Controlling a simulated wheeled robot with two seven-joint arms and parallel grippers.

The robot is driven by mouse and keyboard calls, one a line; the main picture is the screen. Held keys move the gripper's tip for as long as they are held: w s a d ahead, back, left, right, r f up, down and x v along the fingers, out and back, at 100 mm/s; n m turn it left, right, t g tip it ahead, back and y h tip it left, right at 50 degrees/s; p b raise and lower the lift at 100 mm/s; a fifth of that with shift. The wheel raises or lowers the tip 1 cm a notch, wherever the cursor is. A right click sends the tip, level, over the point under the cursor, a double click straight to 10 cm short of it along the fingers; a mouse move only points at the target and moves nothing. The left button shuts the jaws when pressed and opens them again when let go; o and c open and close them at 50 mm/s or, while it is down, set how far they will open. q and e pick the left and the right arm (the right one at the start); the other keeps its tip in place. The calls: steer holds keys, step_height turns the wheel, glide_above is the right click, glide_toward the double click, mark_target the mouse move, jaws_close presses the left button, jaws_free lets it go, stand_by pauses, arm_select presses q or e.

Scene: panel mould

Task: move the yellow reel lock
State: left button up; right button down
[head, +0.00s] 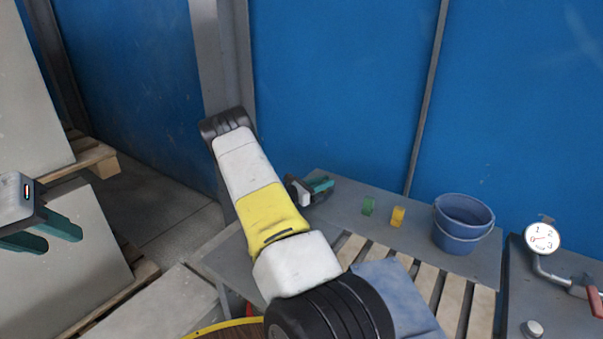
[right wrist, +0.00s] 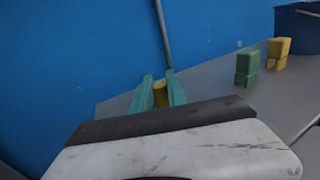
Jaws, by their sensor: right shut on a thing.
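My right gripper (head: 322,187) is beyond my yellow-and-white forearm, over the far left part of the grey table. In the right wrist view its green fingers (right wrist: 160,88) are shut on a small yellow piece (right wrist: 160,95), which looks like a yellow reel lock and is mostly hidden between them. Another yellow block (head: 398,216) stands on the table to the right, also in the right wrist view (right wrist: 278,53). A similar green block (head: 368,206) stands between it and the gripper. My left gripper (head: 62,242) is open and empty at the far left, away from the table.
A blue bucket (head: 462,225) stands right of the blocks. A wooden slatted pallet (head: 427,280) with a blue cloth (head: 395,298) lies in front. A gauge (head: 541,238) stands at the right. A blue wall (head: 340,90) closes the back.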

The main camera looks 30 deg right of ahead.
steer(key=shift+s+a+f, duration=0.1)
steer(key=shift+s+a, duration=0.15)
steer(key=shift+a, duration=0.2)
steer(key=shift+s+a, duration=0.2)
steer(key=shift+a, duration=0.25)
steer(key=c, duration=1.3)
jaws_free()
steer(key=shift+a, duration=0.1)
steer(key=a, duration=0.7)
steer(key=shift+s+a, duration=0.35)
steer(key=shift+a, duration=0.05)
